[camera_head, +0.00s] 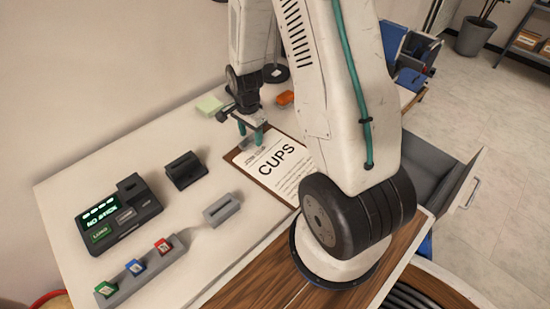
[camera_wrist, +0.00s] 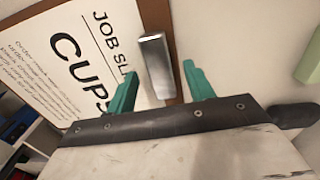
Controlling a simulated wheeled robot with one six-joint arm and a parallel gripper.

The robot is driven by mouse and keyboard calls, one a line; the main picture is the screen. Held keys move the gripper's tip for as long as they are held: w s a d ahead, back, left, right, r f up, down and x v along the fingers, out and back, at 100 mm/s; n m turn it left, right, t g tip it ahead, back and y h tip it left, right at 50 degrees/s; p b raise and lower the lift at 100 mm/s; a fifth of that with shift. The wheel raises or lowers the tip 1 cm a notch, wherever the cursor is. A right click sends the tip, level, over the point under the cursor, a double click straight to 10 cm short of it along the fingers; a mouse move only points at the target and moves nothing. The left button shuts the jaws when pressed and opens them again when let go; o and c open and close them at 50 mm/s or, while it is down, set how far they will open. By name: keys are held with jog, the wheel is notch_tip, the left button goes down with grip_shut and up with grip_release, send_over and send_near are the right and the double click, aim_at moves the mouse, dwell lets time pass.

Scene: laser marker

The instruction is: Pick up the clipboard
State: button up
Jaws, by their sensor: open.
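The clipboard (camera_head: 234,156) lies flat on the white table, with a brown board and a white sheet reading "CUPS". My arm hides its right part in the head view. In the wrist view its brown edge (camera_wrist: 158,14) and silver metal clip (camera_wrist: 154,62) show. My gripper (camera_head: 250,135) has teal fingers and is over the clip end of the clipboard. In the wrist view my gripper (camera_wrist: 160,80) is open, with the clip between and just beyond its two fingers. I cannot tell whether the fingers touch the board.
A black device with a green display (camera_head: 118,212) stands at the left. A grey rack with coloured blocks (camera_head: 140,270), a black holder (camera_head: 185,170) and a grey holder (camera_head: 221,210) are nearby. A pale green block (camera_head: 209,105) and an orange item (camera_head: 285,98) lie behind.

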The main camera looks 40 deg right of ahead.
jog(key=shift+f, duration=0.45)
jog(key=shift+c, duration=0.3)
grip_shut()
jog(key=shift+r, duration=0.15)
